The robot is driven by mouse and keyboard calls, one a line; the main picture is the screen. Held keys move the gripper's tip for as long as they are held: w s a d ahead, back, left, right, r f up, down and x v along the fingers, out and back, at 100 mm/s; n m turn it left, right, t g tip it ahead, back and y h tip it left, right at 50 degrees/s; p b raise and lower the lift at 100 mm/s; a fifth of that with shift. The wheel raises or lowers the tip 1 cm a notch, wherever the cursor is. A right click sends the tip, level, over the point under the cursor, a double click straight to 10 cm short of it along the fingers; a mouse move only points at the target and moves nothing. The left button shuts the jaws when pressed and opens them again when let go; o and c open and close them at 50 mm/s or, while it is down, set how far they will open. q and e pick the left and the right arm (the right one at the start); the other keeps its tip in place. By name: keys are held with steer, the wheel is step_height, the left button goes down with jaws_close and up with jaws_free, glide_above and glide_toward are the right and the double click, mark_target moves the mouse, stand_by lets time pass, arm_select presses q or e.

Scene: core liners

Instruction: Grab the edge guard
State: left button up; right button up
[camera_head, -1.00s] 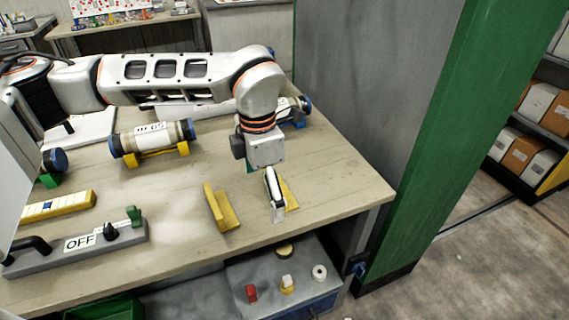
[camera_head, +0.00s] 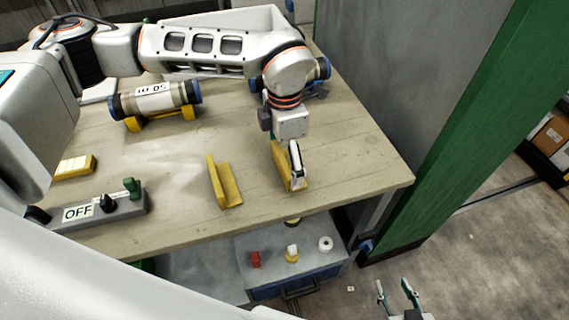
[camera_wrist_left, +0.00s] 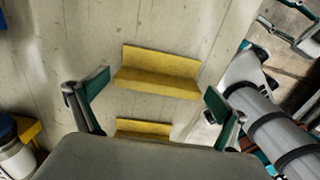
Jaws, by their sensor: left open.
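Two yellow L-shaped edge guards lie on the wooden bench. The left one (camera_head: 224,187) lies clear of my arm; the other (camera_head: 280,158) is under and beside my left gripper (camera_head: 296,165), which partly hides it. In the left wrist view, one guard (camera_wrist_left: 158,73) shows whole between the open fingers (camera_wrist_left: 153,92), and the second (camera_wrist_left: 143,129) is partly covered by the gripper body. My left gripper is open and empty; contact with a guard cannot be told. My right gripper (camera_head: 398,296) is open and empty beyond the bench's front edge, low in the head view.
A labelled core liner (camera_head: 155,98) rests on a yellow stand at the back left. A grey OFF switch box (camera_head: 95,210) stands at the front left. A shelf below (camera_head: 300,250) holds small items. A grey wall with a green post bounds the right side.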

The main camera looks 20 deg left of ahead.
arm_select(q)
steer(key=shift+f, duration=0.7)
steer(key=c, duration=0.9)
steer(key=shift+r, duration=0.15)
